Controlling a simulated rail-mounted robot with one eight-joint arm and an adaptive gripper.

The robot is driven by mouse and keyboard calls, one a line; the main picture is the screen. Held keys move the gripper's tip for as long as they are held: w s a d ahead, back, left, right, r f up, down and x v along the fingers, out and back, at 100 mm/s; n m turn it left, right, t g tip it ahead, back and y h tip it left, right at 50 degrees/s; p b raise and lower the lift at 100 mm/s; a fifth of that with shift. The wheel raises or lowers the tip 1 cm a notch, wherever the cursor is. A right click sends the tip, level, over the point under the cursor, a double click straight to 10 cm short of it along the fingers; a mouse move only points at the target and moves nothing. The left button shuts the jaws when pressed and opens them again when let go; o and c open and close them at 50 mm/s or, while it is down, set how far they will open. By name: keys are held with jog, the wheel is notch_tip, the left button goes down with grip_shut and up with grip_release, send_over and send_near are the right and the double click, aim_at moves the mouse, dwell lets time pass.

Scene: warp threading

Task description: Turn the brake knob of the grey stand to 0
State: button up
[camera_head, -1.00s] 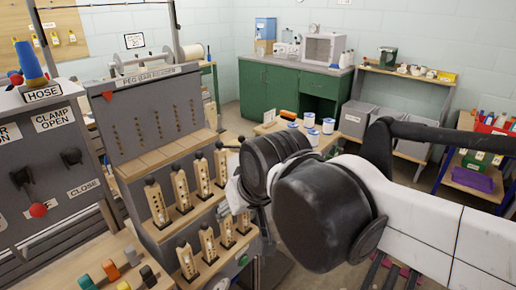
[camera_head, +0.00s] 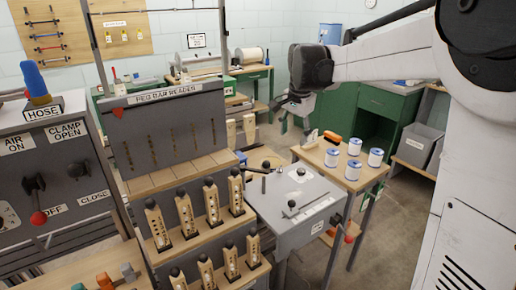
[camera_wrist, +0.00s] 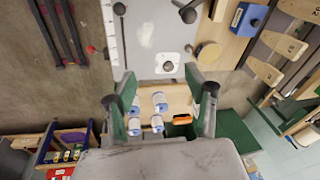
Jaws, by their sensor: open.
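The grey stand (camera_head: 262,202) is right of the peg bar reader in the head view; its top also shows in the wrist view (camera_wrist: 145,30). A small round knob (camera_wrist: 168,66) sits on a pale plate there. The stand also carries a dark crank (camera_head: 262,171), a dark bar handle (camera_head: 302,208) and a red-ended lever (camera_head: 348,238). I cannot tell which is the brake knob or read its setting. My gripper (camera_head: 292,118) is above and behind the stand. In the wrist view its fingers (camera_wrist: 167,88) are apart and empty.
A wooden table (camera_head: 325,158) with several blue-and-white spools (camera_head: 353,170) and an orange item (camera_head: 333,137) stands behind the stand. Green cabinets (camera_head: 375,125) stand farther back.

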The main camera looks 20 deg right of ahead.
jog(key=w+d+f+m+g+p, duration=0.1)
jog(key=w+d+f+m, duration=0.4)
jog(key=w, duration=0.4)
jog(key=m+g, duration=0.2)
send_near(301, 170)
jog(key=f, duration=0.9)
jog(key=shift+s+d+f, duration=0.1)
jog(key=shift+s+d, duration=0.05)
jog(key=shift+d, duration=0.1)
jog(key=shift+c, duration=0.3)
jog(key=c, duration=1.1)
jog(key=shift+n, duration=0.3)
